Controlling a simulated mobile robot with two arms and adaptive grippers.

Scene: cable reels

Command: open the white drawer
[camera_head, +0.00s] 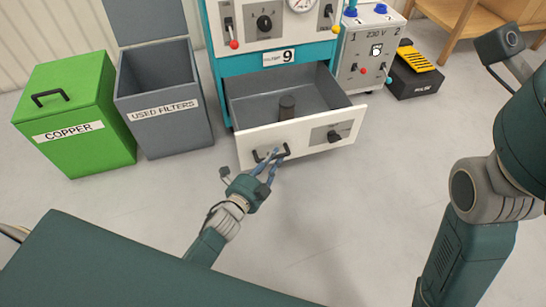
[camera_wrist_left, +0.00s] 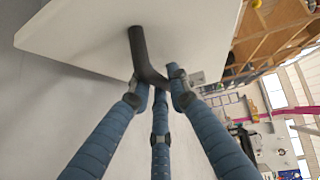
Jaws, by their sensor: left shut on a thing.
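The white drawer (camera_head: 308,143) stands pulled out from the teal cabinet (camera_head: 245,62), so its grey inside shows. A dark cylinder (camera_head: 287,107) stands in it. The drawer front has a black handle (camera_head: 284,151) on the left and a dark latch or knob on the right. My left gripper (camera_head: 272,156) is at the handle, its blue fingers shut on it. The left wrist view shows the fingers closed around the dark handle (camera_wrist_left: 141,55) under the white front panel (camera_wrist_left: 85,35). My right arm shows at the right edge, but its gripper is not visible.
A green COPPER bin (camera_head: 90,95) with its lid shut and a grey USED FILTERS bin (camera_head: 180,125) with its lid raised stand left of the cabinet. A 230 V box (camera_head: 365,70) and a black-yellow case (camera_head: 420,80) stand right. The floor before the drawer is clear.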

